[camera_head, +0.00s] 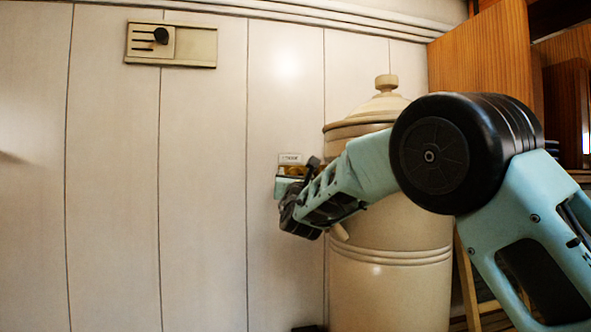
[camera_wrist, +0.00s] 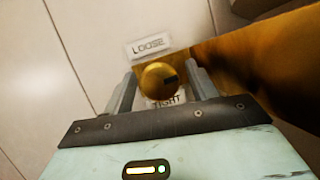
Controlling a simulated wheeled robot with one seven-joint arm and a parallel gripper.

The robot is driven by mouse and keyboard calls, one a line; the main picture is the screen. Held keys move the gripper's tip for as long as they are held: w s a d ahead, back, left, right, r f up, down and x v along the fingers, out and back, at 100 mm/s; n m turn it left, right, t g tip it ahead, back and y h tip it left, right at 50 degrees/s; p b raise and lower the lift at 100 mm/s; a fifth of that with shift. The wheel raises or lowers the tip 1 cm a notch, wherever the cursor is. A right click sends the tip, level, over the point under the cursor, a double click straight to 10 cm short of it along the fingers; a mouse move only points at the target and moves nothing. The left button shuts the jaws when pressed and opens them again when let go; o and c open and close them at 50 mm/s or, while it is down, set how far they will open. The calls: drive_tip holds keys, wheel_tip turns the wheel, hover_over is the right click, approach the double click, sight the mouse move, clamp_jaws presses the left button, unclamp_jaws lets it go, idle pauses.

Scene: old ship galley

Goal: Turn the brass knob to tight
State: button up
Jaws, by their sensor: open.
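The round brass knob (camera_wrist: 158,77) shows in the wrist view, with a dark mark on its right side. A "LOOSE" label (camera_wrist: 149,46) is above it, and a partly covered label ending in "GHT" (camera_wrist: 166,100) is below it. My gripper (camera_wrist: 160,80) is open, with one finger on each side of the knob; whether either finger touches it I cannot tell. In the head view my gripper (camera_head: 287,187) is at the wall panel, left of the large cream urn (camera_head: 390,275). The knob (camera_head: 292,170) is mostly hidden there behind the gripper, below a small white label (camera_head: 290,158).
The lidded urn stands close to the right of my gripper, behind my arm. A cream slider plate (camera_head: 171,45) with a black knob is high on the wall at the left. A wooden cabinet door (camera_head: 485,60) is at the upper right. The wall left of my gripper is clear.

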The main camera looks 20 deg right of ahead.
drive_tip(key=shift+w, duration=0.1)
drive_tip(key=c, duration=1)
drive_tip(key=shift+o, duration=0.3)
